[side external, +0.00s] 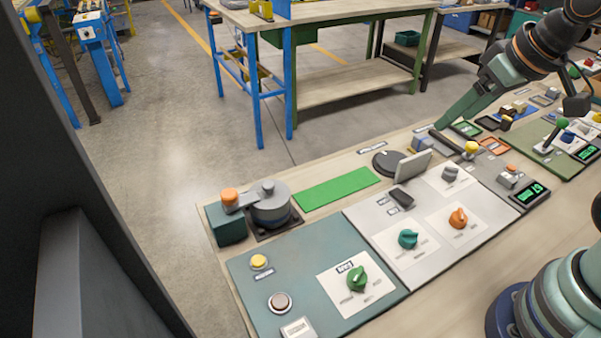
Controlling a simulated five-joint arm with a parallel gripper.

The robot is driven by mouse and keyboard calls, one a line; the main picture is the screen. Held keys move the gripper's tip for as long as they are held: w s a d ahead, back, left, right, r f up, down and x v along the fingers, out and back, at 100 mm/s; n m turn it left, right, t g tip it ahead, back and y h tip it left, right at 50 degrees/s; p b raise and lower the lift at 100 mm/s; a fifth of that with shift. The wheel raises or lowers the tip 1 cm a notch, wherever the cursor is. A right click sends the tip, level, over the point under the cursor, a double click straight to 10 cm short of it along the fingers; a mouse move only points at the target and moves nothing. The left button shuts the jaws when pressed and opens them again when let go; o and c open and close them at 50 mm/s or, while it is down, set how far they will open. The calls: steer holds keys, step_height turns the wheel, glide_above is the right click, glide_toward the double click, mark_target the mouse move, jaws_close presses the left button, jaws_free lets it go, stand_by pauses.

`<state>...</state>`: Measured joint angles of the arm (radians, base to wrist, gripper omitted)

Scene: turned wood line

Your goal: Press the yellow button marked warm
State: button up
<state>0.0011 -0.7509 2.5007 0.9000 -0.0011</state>
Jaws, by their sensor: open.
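A yellow button (259,262) sits at the back left of the teal panel (310,310) at the near left end of the bench. A small label lies just below it, too small to read. A yellow round-topped control (471,147) stands farther right, on the grey panel. I cannot tell from the lettering which one is marked warm. My gripper (437,125) reaches down from the upper right to the back edge of the bench, left of and behind the yellow round-topped control. It is open, and nothing shows held in it. Its fingers overlap in this view.
A grey machine with an orange knob (230,195) stands at the bench's left end. A green mat (337,189), an upright grey plate (413,166) and a dark round disc (388,162) lie along the back. Green, teal and orange knobs rise from the panels.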

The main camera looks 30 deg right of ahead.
jaws_close()
stand_by(1.5)
